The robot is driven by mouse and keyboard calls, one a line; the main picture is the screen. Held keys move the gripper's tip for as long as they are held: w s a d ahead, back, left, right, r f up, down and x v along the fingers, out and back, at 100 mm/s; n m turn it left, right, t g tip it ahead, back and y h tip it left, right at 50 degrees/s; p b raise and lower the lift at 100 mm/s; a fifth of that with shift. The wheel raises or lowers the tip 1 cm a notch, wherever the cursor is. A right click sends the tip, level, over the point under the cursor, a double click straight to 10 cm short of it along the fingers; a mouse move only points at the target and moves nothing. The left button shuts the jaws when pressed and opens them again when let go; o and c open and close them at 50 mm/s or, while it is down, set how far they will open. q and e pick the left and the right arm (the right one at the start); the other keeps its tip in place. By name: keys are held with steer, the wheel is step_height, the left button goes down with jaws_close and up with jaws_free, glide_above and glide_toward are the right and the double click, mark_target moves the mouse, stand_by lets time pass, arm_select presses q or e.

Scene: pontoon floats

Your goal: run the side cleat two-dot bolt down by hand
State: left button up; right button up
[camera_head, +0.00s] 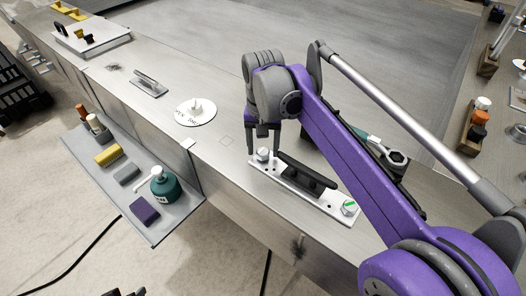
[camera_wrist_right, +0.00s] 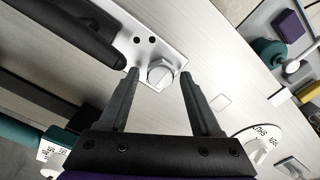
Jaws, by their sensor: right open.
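The black side cleat (camera_head: 305,172) sits on a silver base plate (camera_head: 290,192) near the bench edge. A bolt with a pale hex head (camera_head: 263,153) stands at the plate's left end. In the right wrist view the bolt (camera_wrist_right: 161,74) is beside two dark dots (camera_wrist_right: 145,40) on the plate. A second bolt with a green mark (camera_head: 348,207) is at the plate's right end. My right gripper (camera_wrist_right: 158,75) is open, its fingertips on either side of the two-dot bolt. I cannot tell whether they touch it. A small dark shape at the bottom edge may be my left gripper.
A teal-handled wrench (camera_head: 397,157) lies behind the cleat, partly hidden by my right arm. A round white labelled disc (camera_head: 195,113) is to the left. A side shelf (camera_head: 180,222) holds a green bottle (camera_head: 164,187) and several blocks.

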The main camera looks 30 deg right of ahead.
steer(key=n, duration=0.5)
steer(key=shift+n, duration=0.4)
steer(key=n, duration=0.5)
steer(key=shift+n+p, duration=0.35)
steer(key=shift+n, duration=0.05)
jaws_close()
steer(key=m, duration=0.9)
steer(key=shift+m, duration=1.6)
